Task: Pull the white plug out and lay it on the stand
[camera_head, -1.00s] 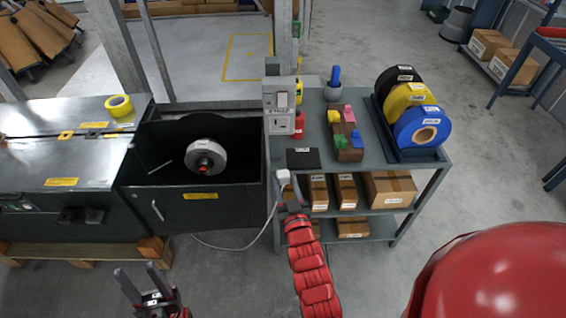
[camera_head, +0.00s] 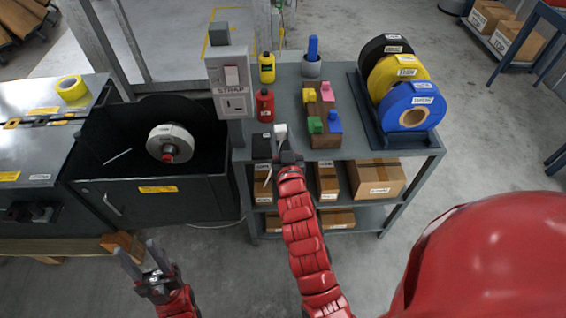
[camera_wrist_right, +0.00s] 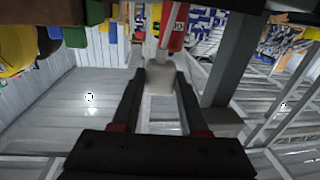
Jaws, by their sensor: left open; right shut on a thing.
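The white plug (camera_head: 281,131) is held in my right gripper (camera_head: 285,155), at the front edge of the grey stand's top, right beside the black pad (camera_head: 262,147). In the right wrist view the plug (camera_wrist_right: 160,82) sits between the two fingertips (camera_wrist_right: 160,90). I cannot tell whether it touches the stand (camera_head: 350,147). A white cord (camera_head: 268,176) hangs below it. The grey socket box (camera_head: 228,82) marked STRAP stands at the stand's left side, with nothing in its outlet. My left gripper (camera_head: 143,262) is open and empty, low at the left, away from the stand.
A red bottle (camera_head: 264,106), a yellow bottle (camera_head: 267,69) and a brown block (camera_head: 320,112) with coloured pegs stand behind the plug. Tape rolls (camera_head: 412,107) fill the stand's right side. Cardboard boxes (camera_head: 376,178) lie on its shelf. A black machine (camera_head: 150,195) is at the left.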

